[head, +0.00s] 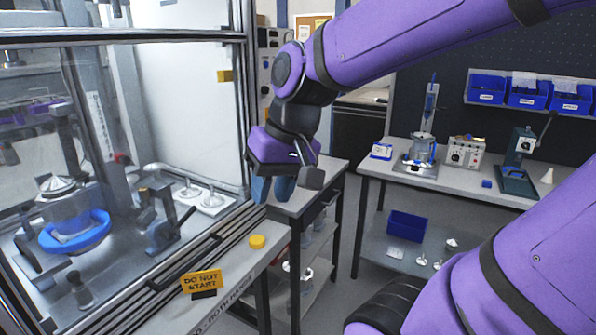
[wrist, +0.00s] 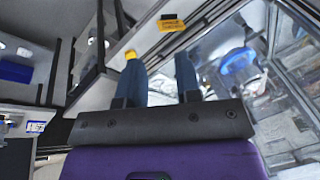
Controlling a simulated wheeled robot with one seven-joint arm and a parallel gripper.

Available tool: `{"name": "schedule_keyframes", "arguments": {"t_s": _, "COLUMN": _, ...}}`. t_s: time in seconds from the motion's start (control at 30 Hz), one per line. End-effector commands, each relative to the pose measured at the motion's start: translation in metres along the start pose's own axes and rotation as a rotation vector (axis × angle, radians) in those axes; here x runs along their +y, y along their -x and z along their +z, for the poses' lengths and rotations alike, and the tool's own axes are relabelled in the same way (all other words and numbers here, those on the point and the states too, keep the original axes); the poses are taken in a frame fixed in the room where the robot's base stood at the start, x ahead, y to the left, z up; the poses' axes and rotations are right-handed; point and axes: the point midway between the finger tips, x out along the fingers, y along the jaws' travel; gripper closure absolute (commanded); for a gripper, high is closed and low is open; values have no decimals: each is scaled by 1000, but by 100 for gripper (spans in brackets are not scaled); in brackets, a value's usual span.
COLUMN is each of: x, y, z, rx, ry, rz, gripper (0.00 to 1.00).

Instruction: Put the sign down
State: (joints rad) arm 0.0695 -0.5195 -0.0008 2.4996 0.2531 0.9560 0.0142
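The yellow sign (head: 201,281) reads "DO NOT START" and sits with a dark base on the grey ledge in front of the machine enclosure. Its face leans back a little or stands upright; I cannot tell which. It also shows small at the top of the wrist view (wrist: 172,22). My gripper (head: 272,190) points down above the ledge's far end, up and to the right of the sign and apart from it. In the wrist view, its two blue fingers (wrist: 159,65) are spread with nothing held between them.
A round yellow button (head: 257,241) is on the ledge between sign and gripper. The glass-fronted enclosure (head: 245,110) with a blue-ringed fixture (head: 75,232) stands left. A grey side table (head: 310,190) is behind my gripper. A workbench (head: 455,182) with instruments stands at the right.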

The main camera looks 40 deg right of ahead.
Motion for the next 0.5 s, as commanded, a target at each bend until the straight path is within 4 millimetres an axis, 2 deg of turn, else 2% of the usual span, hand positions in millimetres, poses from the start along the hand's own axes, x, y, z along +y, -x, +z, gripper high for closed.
{"name": "schedule_keyframes", "arguments": {"t_s": 0.03, "x": 2, "y": 11, "z": 7, "rx": 51, "ry": 53, "rz": 27, "gripper": 68}}
{"name": "schedule_keyframes", "arguments": {"t_s": 0.2, "x": 10, "y": 34, "z": 21, "rx": 176, "ry": 182, "rz": 110, "gripper": 68}}
{"name": "schedule_keyframes", "arguments": {"t_s": 0.5, "x": 16, "y": 48, "z": 29, "rx": 250, "ry": 253, "rz": 162, "gripper": 68}}
